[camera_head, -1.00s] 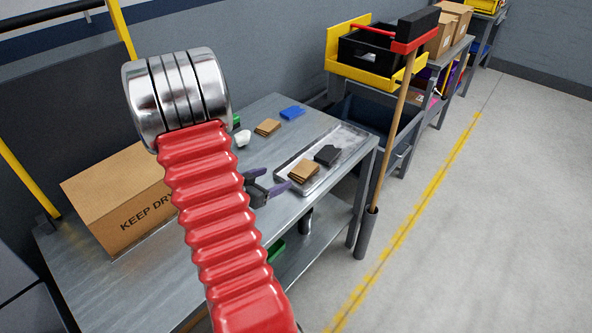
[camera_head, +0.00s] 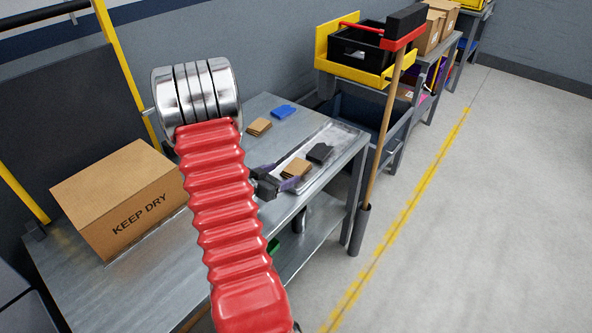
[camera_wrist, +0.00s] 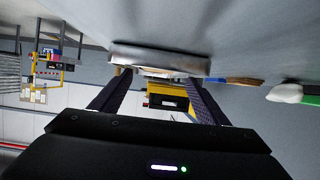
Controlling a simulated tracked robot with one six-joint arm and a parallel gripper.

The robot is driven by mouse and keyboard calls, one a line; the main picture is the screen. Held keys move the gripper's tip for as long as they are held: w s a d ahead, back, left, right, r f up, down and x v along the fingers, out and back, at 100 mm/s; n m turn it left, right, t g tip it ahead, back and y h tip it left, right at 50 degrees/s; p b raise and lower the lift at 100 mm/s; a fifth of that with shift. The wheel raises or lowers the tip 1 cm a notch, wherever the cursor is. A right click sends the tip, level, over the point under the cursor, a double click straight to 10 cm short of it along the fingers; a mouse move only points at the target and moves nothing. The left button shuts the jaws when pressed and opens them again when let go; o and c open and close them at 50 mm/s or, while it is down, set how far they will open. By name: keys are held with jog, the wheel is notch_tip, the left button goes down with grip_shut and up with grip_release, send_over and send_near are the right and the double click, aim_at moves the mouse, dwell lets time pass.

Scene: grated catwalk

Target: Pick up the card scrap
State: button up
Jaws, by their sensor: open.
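A brown folded card scrap (camera_head: 297,168) lies in a shallow metal tray (camera_head: 340,136) at the table's right end, next to a dark block (camera_head: 320,152). My gripper (camera_head: 279,180) is at the tray's near left side, close beside this scrap, with a purple finger overlapping its lower edge. Contact cannot be told. In the wrist view my gripper (camera_wrist: 160,78) is open, with the tray (camera_wrist: 160,57) edge-on between and beyond its fingers and a sliver of brown inside it. A second brown piece (camera_head: 259,127) lies on bare tabletop farther back.
A blue item (camera_head: 284,111) lies behind the second brown piece. A KEEP DRY carton (camera_head: 120,198) fills the table's left side. A broom (camera_head: 384,125) stands upright off the table's right end. A white and green item (camera_wrist: 288,93) shows in the wrist view.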

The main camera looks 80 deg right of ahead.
aim_at(295, 169)
jog(key=shift+x, duration=0.8)
jog(key=shift+x, duration=2.65)
jog(key=shift+s+r, duration=0.1)
jog(key=shift+r, duration=0.05)
jog(key=c, duration=1.1)
jog(key=shift+r, duration=0.1)
notch_tip(295, 169, up, 10)
jog(key=shift+f, duration=0.1)
